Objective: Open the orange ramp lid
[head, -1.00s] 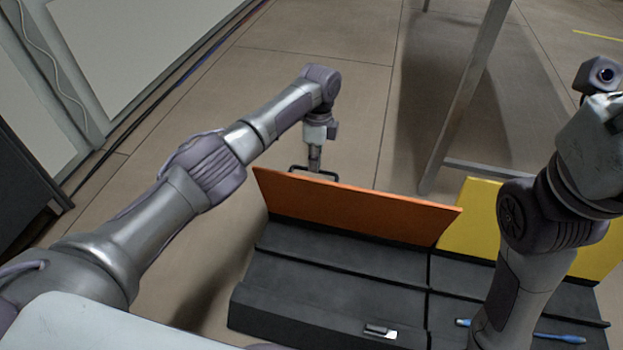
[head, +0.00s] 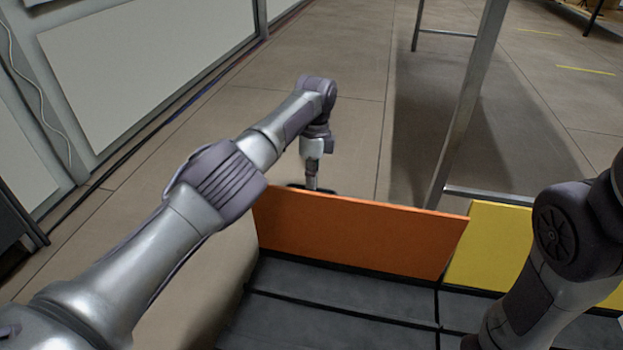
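The orange ramp lid (head: 360,235) stands raised, close to upright, at the far edge of the dark grey ramp box (head: 340,302). My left arm reaches over from the left. My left gripper (head: 312,188) points down just behind the lid's top edge, near its left end. Its fingertips are mostly hidden behind the lid, so I cannot tell whether they are open or shut or whether they touch it. My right arm comes in at the lower right, and its gripper is outside the picture.
A yellow lid (head: 490,245) stands raised to the right of the orange one, partly behind my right arm. A metal frame leg (head: 468,105) with a low crossbar rises behind the lids. White panels (head: 150,60) line the left.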

